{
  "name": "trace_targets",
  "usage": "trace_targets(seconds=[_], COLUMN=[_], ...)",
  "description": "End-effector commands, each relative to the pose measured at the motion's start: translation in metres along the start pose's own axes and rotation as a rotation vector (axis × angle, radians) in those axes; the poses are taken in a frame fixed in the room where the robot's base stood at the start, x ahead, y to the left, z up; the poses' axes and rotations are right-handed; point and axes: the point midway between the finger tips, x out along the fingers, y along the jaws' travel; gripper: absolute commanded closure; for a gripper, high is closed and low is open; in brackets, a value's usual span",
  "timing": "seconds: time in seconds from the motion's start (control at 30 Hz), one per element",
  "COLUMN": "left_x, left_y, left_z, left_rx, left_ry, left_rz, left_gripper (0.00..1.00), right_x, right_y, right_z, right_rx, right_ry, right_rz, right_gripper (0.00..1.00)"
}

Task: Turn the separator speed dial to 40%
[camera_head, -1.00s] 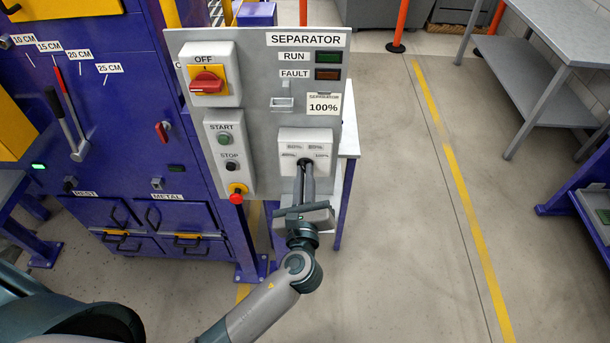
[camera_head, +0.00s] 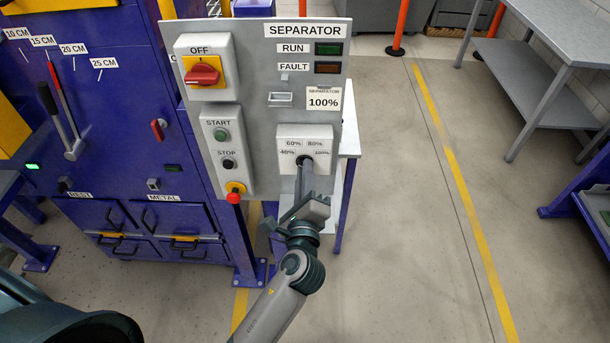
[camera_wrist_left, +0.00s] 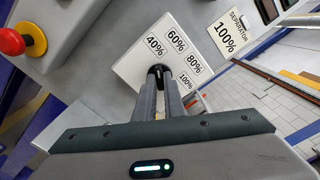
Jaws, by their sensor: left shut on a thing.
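The separator speed dial is a small black knob on a pale box (camera_head: 291,133) marked 40%, 60%, 80% and 100%, low on the grey SEPARATOR panel (camera_head: 262,75). My left gripper (camera_head: 304,166) reaches up from below and is shut on the knob. In the left wrist view the dark knob (camera_wrist_left: 158,70) shows between the fingertips (camera_wrist_left: 160,76), below the 40% and 60% labels. The fingers hide most of the knob, so I cannot tell its pointer setting. A tag (camera_head: 323,99) reads SEPARATOR 100%. My right gripper is not in view.
Left of the dial are the red OFF switch (camera_head: 202,75), the START button (camera_head: 221,135), the STOP button (camera_head: 228,164) and a red mushroom button (camera_head: 234,197). A purple machine (camera_head: 110,150) stands at the left.

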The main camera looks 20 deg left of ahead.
Motion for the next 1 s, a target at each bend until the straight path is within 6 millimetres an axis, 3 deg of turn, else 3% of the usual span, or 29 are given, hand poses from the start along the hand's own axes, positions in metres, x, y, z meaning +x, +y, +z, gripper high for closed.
trace_targets(seconds=[0.57, 0.6, 0.67, 1.0], left_x=[0.0, 0.0, 0.0, 0.0002], left_y=[0.0004, 0.0004, 0.0003, 0.0001], left_z=[0.0005, 0.0004, 0.0004, 0.0004], left_rx=[-0.054, -0.054, -0.054, -0.053], left_ry=[-0.001, -0.001, 0.0, 0.0], left_rz=[0.002, 0.002, 0.001, 0.001], left_gripper=[1.0, 0.83, 0.72, 0.72], right_x=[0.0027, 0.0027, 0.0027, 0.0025], right_y=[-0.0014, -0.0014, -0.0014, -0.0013], right_z=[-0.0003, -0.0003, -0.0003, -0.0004], right_rx=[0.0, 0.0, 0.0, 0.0], right_ry=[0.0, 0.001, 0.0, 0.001], right_rz=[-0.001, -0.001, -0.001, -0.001], right_gripper=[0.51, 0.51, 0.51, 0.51])
